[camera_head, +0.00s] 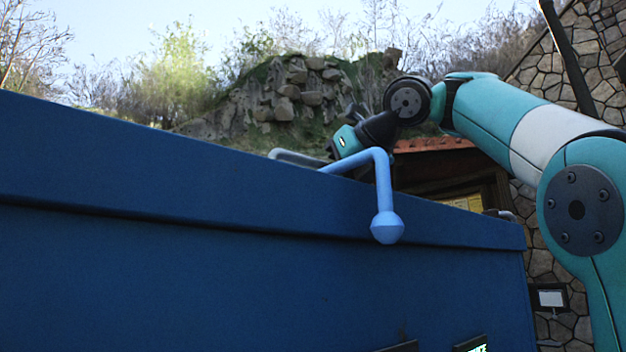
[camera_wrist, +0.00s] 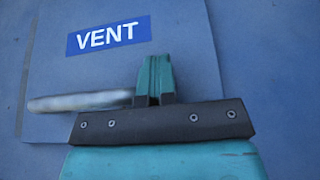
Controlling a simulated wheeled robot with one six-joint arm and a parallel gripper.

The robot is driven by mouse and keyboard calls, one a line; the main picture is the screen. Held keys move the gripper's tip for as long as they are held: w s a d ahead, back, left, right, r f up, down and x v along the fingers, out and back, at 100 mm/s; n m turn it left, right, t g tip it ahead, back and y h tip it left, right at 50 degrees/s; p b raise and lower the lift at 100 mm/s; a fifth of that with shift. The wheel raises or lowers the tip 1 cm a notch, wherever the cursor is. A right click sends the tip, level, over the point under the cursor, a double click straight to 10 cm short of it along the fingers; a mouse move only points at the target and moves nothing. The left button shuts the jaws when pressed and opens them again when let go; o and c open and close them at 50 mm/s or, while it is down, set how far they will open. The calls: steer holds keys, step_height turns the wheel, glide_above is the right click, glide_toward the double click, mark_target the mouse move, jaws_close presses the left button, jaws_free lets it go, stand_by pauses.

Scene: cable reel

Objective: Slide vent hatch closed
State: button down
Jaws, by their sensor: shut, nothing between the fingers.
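The vent hatch (camera_wrist: 190,60) is a flat blue panel with a "VENT" label in the wrist view. A pale grey bar handle (camera_wrist: 75,101) lies at its left and ends beside my fingers. My gripper (camera_wrist: 155,62) is shut with its fingers together and nothing between them. It appears over the panel, just right of the handle; I cannot tell whether they touch. In the head view my gripper's body (camera_head: 345,140) is above the top of the blue box, and its fingertips are hidden. A grey bar (camera_head: 295,157) shows beside it there.
The large blue box (camera_head: 180,260) fills the lower head view. A light-blue bent crank handle (camera_head: 384,190) with a round knob projects over its front edge, close to my gripper. A stone wall (camera_head: 550,75) stands at the right. The air above the box's left side is clear.

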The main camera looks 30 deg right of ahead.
steer(key=shift+s+a+f+b, duration=0.1)
steer(key=shift+a+b, duration=0.95)
steer(key=shift+a, duration=0.85)
steer(key=d+r+p, duration=0.1)
steer(key=p, duration=0.1)
steer(key=d+r+p, duration=0.1)
steer(key=r+p, duration=0.1)
steer(key=shift+r, duration=0.15)
